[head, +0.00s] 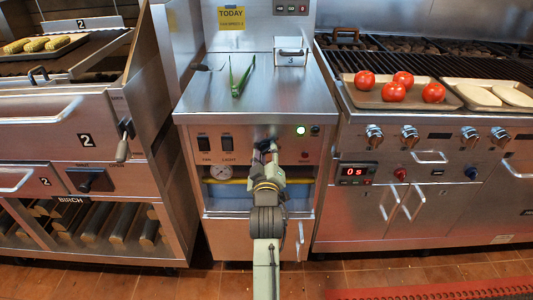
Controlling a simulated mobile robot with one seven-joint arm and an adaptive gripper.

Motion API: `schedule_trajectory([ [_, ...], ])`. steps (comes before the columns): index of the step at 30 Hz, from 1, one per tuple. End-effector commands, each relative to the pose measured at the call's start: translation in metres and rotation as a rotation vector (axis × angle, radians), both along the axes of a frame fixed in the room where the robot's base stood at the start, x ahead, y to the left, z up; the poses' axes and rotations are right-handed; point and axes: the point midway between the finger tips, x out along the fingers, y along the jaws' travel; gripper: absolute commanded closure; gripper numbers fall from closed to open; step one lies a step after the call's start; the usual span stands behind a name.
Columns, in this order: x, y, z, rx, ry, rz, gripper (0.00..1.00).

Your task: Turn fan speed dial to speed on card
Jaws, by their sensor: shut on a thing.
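A yellow card (231,18) marked TODAY is on the back panel above the middle cabinet. Its lower line is small and seems to name a fan speed, but I cannot read the number surely. My arm reaches up to the front panel of the middle cabinet. My gripper (266,147) is at that panel, right of the FAN and LIGHT switches, shut on the fan speed dial (266,134). The dial is mostly hidden behind my gripper, with only a dark part showing, so its setting is not readable.
A FAN switch (203,144) and a LIGHT switch (227,144) are on the panel's left. Green tongs (240,76) lie on the steel top. Grills flank the cabinet, with tomatoes (393,91) on the right one.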

Motion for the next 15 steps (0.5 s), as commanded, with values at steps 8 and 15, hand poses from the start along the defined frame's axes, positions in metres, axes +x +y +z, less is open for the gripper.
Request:
schedule_trajectory([
  [8, 0.0001, 0.0007, 0.0002, 0.001, 0.0, 0.001, 0.66],
  [15, 0.0, 0.0005, 0.0001, 0.001, 0.0, 0.001, 0.5],
])
